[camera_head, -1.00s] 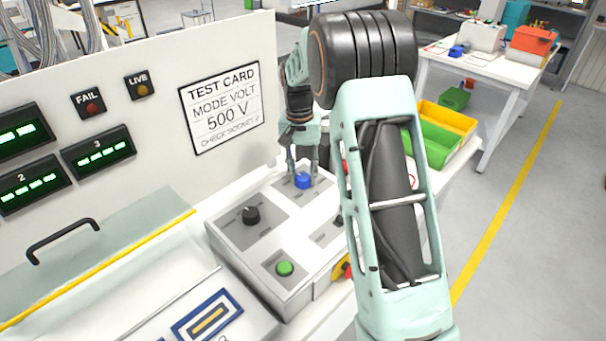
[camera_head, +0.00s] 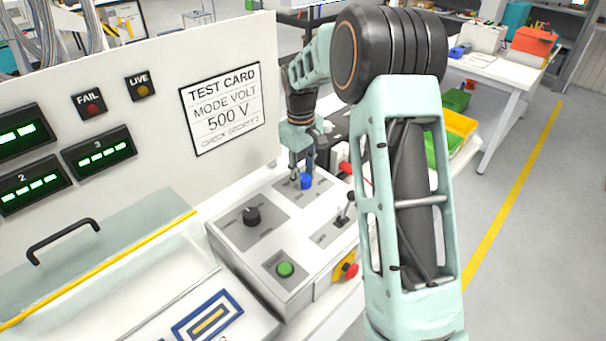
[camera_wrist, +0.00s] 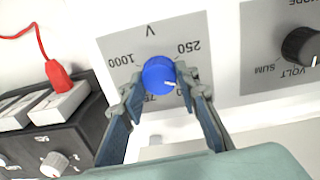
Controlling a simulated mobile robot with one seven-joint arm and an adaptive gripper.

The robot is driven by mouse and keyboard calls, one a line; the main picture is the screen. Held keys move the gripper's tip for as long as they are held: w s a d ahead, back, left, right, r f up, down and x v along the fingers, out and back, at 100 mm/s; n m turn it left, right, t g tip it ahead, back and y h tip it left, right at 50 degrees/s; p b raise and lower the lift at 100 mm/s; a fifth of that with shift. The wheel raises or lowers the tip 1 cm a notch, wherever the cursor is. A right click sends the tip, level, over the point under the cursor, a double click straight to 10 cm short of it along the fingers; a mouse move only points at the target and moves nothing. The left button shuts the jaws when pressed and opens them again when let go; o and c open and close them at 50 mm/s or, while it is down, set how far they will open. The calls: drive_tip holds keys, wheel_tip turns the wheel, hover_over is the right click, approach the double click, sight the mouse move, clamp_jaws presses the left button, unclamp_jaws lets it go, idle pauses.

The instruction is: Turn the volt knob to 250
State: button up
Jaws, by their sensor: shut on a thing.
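The blue volt knob (camera_head: 306,181) is on the far part of the grey control box (camera_head: 262,275). In the wrist view the blue knob (camera_wrist: 158,75) carries a short white mark pointing right and slightly down, toward one finger. The upside-down 250 label (camera_wrist: 188,47) is at its upper right and 1000 (camera_wrist: 122,62) at its upper left. A label below is partly covered, and the right finger may hide another. My gripper (camera_wrist: 162,88) is shut on the knob, one finger on each side; it also shows in the head view (camera_head: 303,175).
A black knob (camera_head: 252,216), a toggle lever (camera_head: 347,210), a green button (camera_head: 285,269) and a red stop button (camera_head: 350,270) share the box. The panel's test card (camera_head: 221,108) reads MODE VOLT 500 V. A red plug (camera_wrist: 58,78) with its cable is beside the box.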

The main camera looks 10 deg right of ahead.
sight(303, 178)
drive_tip(key=n, duration=0.5)
drive_tip(key=shift+p, duration=0.4)
drive_tip(key=n+p, duration=0.1)
drive_tip(key=n, duration=0.4)
drive_tip(key=shift+s, duration=0.1)
drive_tip(key=shift+n, duration=0.4)
drive_tip(key=o, duration=1.2)
drive_tip(key=shift+c, duration=0.2)
drive_tip(key=shift+r, duration=0.1)
wheel_tip(303, 178, up, 12)
drive_tip(key=shift+s, duration=0.25)
